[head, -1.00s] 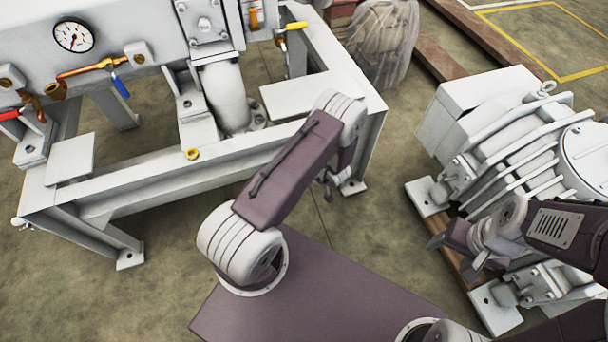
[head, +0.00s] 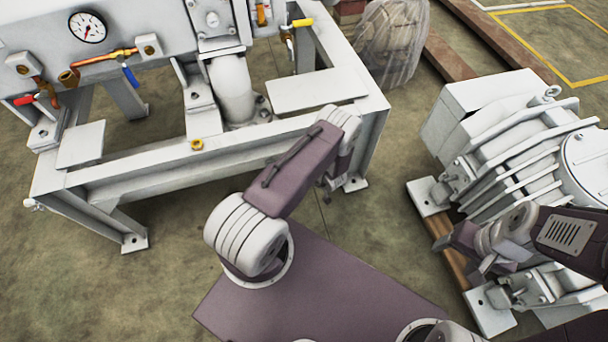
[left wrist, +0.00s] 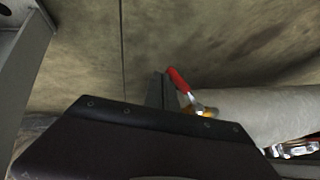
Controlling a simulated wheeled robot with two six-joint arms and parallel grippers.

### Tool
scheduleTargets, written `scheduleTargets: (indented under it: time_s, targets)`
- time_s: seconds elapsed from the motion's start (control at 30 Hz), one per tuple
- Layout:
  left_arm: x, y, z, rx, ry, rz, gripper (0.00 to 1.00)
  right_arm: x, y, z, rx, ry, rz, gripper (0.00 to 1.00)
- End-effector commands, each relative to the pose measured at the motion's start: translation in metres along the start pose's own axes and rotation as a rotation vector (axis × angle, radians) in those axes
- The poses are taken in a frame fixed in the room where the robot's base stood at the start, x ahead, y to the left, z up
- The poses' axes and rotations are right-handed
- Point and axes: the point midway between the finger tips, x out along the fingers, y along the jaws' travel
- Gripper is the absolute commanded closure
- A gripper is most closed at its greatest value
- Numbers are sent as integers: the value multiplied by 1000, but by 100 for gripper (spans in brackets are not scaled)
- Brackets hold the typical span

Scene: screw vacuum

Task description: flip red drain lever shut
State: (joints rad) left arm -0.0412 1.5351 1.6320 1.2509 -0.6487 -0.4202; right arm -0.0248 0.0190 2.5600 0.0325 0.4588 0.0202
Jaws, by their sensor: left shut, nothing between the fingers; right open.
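A red lever handle (left wrist: 178,80) on a brass valve (left wrist: 197,109) shows in the left wrist view, beside a pale pipe. My left gripper (left wrist: 160,85) is shut and empty, its dark fingertips just left of the red handle; I cannot tell whether they touch. In the head view my left gripper is mostly hidden behind my own forearm. A red handle (head: 23,100) also shows at the far left of the grey skid; I cannot tell whether it is the same lever. My right gripper (head: 468,252) is open and empty in front of the ribbed machine.
The grey skid frame (head: 200,165) carries a gauge (head: 87,27), a blue handle (head: 130,77) and a yellow handle (head: 302,22). A ribbed white machine (head: 520,150) stands at the right on a wooden beam. Concrete floor lies clear at the lower left.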

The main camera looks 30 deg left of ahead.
Motion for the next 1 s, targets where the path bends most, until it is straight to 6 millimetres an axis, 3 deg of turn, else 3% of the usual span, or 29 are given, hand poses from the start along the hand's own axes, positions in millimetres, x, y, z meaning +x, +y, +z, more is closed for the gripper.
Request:
scheduleTargets:
  time_s: [0.4, 1.0]
  targets:
    - [18, -4, 12, 0, 0, -1, 100, 20, 0, 2, 0, 0, 0, 35]
    - [21, -9, 14, 74, 0, -112, 100, 32, 1, 3, 0, 0, 0, 35]
